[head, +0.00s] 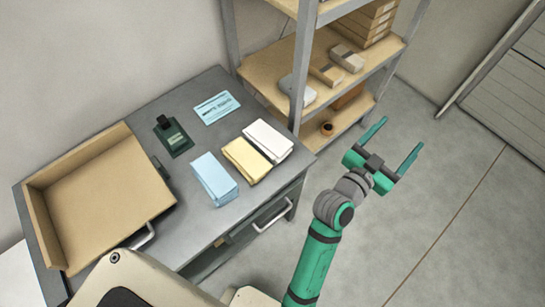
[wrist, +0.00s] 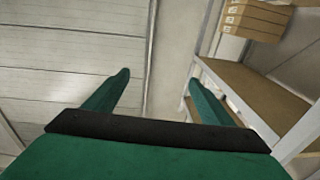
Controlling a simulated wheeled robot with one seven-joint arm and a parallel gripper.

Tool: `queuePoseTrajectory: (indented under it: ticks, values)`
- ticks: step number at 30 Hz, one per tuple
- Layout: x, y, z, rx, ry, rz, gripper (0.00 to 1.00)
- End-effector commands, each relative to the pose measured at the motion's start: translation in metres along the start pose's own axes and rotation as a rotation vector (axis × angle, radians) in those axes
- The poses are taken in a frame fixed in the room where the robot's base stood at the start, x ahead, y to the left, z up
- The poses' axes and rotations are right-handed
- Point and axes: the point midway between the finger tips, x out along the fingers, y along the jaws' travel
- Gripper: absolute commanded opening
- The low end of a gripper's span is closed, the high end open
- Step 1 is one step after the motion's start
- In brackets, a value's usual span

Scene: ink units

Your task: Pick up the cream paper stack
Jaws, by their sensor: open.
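The cream paper stack (head: 246,161) lies on the grey desk (head: 223,88), between a white paper stack (head: 268,141) and a light blue paper stack (head: 214,179). My green gripper (head: 396,144) is open and empty, out over the floor to the right of the desk and well apart from the stack. In the wrist view my gripper (wrist: 158,90) points at a wall and shelving, and the cream stack does not show there.
A cardboard tray (head: 100,195), a dark green stamp-like object (head: 172,138) and a light blue printed slip (head: 216,108) also lie on the desk. A metal-framed shelf (head: 266,71) with boxes stands behind. The floor (head: 440,190) at right is clear.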

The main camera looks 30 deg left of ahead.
Motion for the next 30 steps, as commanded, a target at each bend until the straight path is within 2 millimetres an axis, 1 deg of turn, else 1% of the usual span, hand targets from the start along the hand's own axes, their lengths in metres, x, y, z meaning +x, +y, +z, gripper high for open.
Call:
queuePoseTrajectory:
  ticks: [1, 3, 7, 9, 12, 16, 20, 23, 26, 29, 30]
  values:
    - [0.011, -0.006, -0.013, 0.051, 0.008, 0.031, 0.77]
    - [0.022, -0.008, -0.025, 0.118, 0.006, 0.081, 0.77]
    - [0.037, -0.012, -0.042, 0.256, -0.011, 0.178, 0.77]
    - [0.042, -0.015, -0.048, 0.335, -0.028, 0.229, 0.77]
    - [0.045, -0.021, -0.05, 0.452, -0.066, 0.304, 0.77]
    - [0.043, -0.033, -0.046, 0.608, -0.135, 0.402, 0.77]
    - [0.033, -0.052, -0.034, 0.762, -0.228, 0.503, 0.77]
    - [0.018, -0.071, -0.019, 0.872, -0.315, 0.584, 0.77]
    - [-0.001, -0.095, -0.003, 0.973, -0.418, 0.667, 0.77]
    - [-0.028, -0.124, 0.014, 1.063, -0.534, 0.755, 0.77]
    - [-0.04, -0.137, 0.02, 1.093, -0.584, 0.79, 0.77]
